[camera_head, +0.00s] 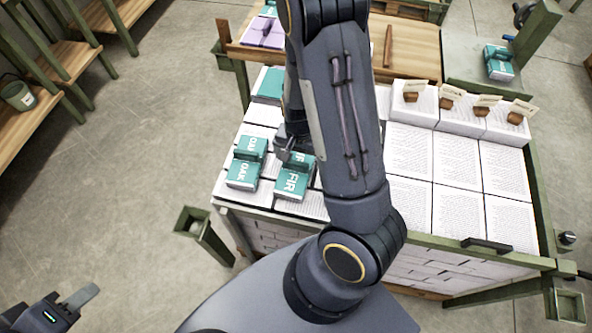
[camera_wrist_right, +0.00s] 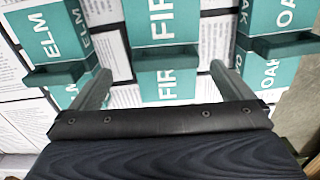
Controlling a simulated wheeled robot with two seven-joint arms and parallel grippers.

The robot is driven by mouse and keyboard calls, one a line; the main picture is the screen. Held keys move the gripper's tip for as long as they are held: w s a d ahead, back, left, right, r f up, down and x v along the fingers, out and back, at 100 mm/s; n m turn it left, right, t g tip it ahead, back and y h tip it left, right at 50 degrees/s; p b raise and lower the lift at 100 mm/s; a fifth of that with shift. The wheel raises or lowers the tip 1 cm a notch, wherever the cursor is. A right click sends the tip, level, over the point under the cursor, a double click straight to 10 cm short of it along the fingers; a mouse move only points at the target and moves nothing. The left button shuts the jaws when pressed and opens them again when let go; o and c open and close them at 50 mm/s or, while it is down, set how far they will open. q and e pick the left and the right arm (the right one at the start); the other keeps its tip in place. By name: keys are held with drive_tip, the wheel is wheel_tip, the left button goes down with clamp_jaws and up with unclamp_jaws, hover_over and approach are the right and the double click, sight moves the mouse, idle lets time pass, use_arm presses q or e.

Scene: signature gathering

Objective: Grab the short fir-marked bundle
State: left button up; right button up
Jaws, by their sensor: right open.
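The teal bundle marked FIR (camera_head: 291,184) lies on the paper-covered table near its left front edge, and my right arm partly covers it. In the right wrist view the FIR bundle (camera_wrist_right: 166,88) has a raised teal band across its middle. My right gripper (camera_head: 292,150) is over its far part. In the right wrist view the right gripper (camera_wrist_right: 161,85) is open, with one finger on each side of the FIR bundle; I cannot tell whether they touch it. My left gripper (camera_head: 78,302) is at the bottom left, away from the table, its jaw opening unclear.
A teal OAK bundle (camera_head: 243,173) lies just left of the FIR one. An ELM bundle (camera_wrist_right: 50,38) shows on the other side in the wrist view. Page stacks (camera_head: 460,170) cover the right half. A purple bundle (camera_head: 264,32) lies behind.

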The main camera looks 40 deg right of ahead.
sight(296, 162)
drive_tip(key=f, duration=0.5)
drive_tip(key=shift+w+a, duration=0.15)
drive_tip(key=shift+a, duration=0.2)
drive_tip(key=c, duration=1.1)
drive_tip(key=shift+c, duration=0.4)
drive_tip(key=shift+r, duration=0.15)
